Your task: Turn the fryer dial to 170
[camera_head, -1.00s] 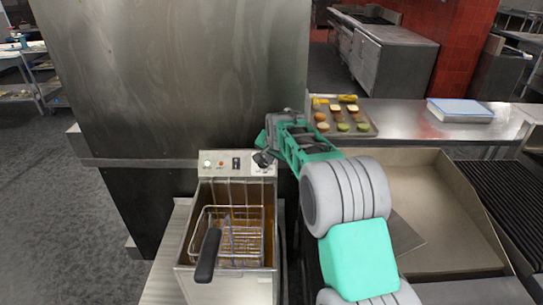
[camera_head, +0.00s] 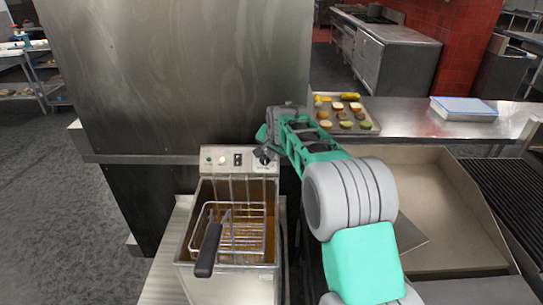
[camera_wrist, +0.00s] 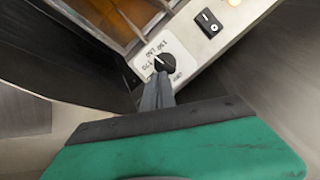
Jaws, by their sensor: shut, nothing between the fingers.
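The fryer (camera_head: 232,284) stands left of my arm, with its control panel (camera_head: 215,170) at the back. The dial (camera_wrist: 165,63) is a black round knob on a white plate with printed numbers, which are rotated and too small to read surely. The dial also shows partly in the head view (camera_head: 264,161), beside my gripper (camera_head: 267,150). In the wrist view my gripper (camera_wrist: 158,88) is shut and empty, its fingertips right at the dial's near edge. I cannot tell whether they touch it. The pointer's exact setting is unclear.
A black rocker switch (camera_wrist: 209,23) sits on the panel near the dial. The fry basket (camera_head: 230,232) with its black handle (camera_head: 208,252) is in the fryer. A tall steel panel (camera_head: 180,80) rises behind. A food tray (camera_head: 345,115) lies on the counter to the right.

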